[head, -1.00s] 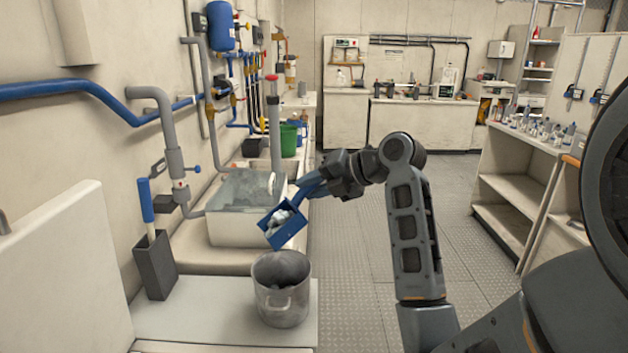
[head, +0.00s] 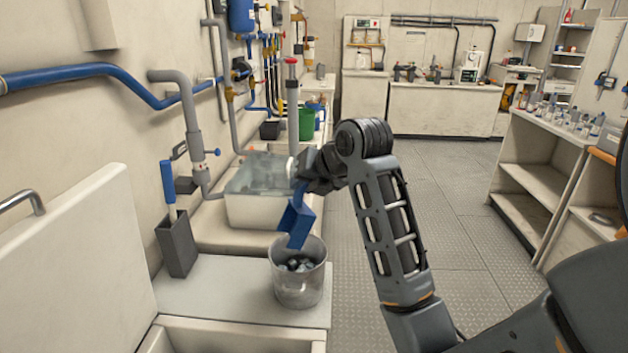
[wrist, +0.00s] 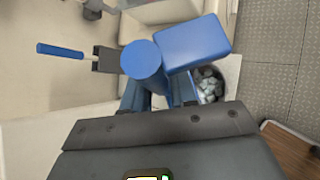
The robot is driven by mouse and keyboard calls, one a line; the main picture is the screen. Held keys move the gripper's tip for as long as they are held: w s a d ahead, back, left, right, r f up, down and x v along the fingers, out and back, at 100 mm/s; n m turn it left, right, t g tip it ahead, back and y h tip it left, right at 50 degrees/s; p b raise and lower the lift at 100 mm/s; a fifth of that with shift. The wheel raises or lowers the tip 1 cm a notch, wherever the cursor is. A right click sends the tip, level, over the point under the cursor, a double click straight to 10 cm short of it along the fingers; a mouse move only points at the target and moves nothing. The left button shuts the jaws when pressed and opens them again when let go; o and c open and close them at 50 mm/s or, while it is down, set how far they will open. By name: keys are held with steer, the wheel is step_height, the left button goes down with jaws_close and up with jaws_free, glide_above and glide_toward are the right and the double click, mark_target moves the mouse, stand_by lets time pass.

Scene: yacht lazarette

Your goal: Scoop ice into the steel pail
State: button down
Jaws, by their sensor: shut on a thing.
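The steel pail (head: 298,287) stands upright on the pale counter and holds several ice pieces (head: 298,264); the ice also shows in the wrist view (wrist: 208,86). My gripper (head: 312,180) is shut on the blue scoop (head: 296,222). The scoop is tipped steeply downward, its lower end at the pail's back rim. In the wrist view the scoop (wrist: 193,45) shows its outer side, so its inside is hidden. I cannot tell whether the scoop touches the rim. A pale bin (head: 255,208) with a clear, icy-looking upper part stands behind the pail.
A grey holder (head: 176,245) with a blue-handled tool (head: 169,185) stands left of the pail. A raised white lid (head: 75,270) is at the front left. A green bucket (head: 306,124) stands farther back. The floor (head: 450,220) to the right is clear.

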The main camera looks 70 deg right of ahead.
steer(key=shift+w+a+r, duration=0.15)
steer(key=shift+w+a, duration=0.05)
steer(key=shift+a, duration=0.1)
steer(key=shift+s+d+r+m+t+y, duration=0.4)
steer(key=shift+s+d+m+t+y, duration=0.15)
steer(key=shift+s+d+t, duration=0.25)
steer(key=shift+s+d+r+m+t+y, duration=0.4)
steer(key=shift+s+d+m+t+y, duration=0.25)
steer(key=shift+d, duration=0.4)
steer(key=shift+s+d+r+m+t+y, duration=0.4)
steer(key=shift+s+d+t, duration=0.25)
steer(key=shift+s+d, duration=0.25)
